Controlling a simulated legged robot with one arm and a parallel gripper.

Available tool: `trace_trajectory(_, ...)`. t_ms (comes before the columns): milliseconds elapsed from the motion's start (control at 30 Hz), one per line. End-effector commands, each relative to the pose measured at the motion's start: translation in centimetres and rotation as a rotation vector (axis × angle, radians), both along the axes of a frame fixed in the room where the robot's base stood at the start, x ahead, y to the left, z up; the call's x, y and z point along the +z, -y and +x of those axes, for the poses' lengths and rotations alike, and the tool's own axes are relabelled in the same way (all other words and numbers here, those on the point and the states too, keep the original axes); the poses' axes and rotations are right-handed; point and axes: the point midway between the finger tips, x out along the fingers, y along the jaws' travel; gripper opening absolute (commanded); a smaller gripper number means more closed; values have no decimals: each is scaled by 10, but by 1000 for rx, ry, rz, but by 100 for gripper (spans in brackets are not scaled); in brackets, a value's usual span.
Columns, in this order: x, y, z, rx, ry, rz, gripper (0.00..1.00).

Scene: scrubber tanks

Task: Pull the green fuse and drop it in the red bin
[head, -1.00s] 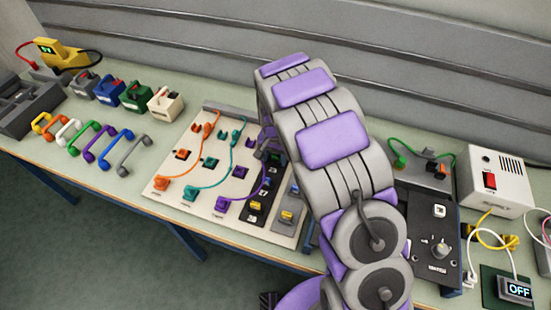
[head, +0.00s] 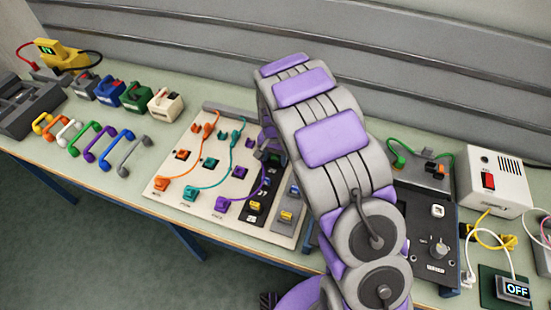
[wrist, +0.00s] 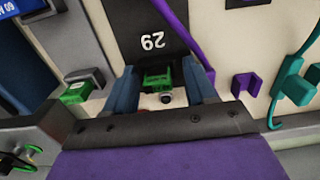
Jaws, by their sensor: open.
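In the wrist view a green fuse (wrist: 158,82) stands on the black strip marked 29, between the two fingers of my gripper (wrist: 160,86). The fingers are apart, one on each side of it. I cannot tell whether either finger touches it. In the head view my gripper (head: 264,153) is at the upper part of the board, mostly hidden behind my arm. No red bin shows in either view.
The pale board (head: 178,205) carries orange, teal and purple cables with plugs. A purple cable (wrist: 190,40) runs close beside the fingers. Coloured handles (head: 97,143) and boxes stand left. A dark panel (head: 425,225) and white supply box (head: 497,185) stand right.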

Motion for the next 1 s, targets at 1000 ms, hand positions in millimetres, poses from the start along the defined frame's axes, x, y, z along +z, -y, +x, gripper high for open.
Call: trace_trajectory(1000, 0, 2, -1, 0, 0, 0, 33)
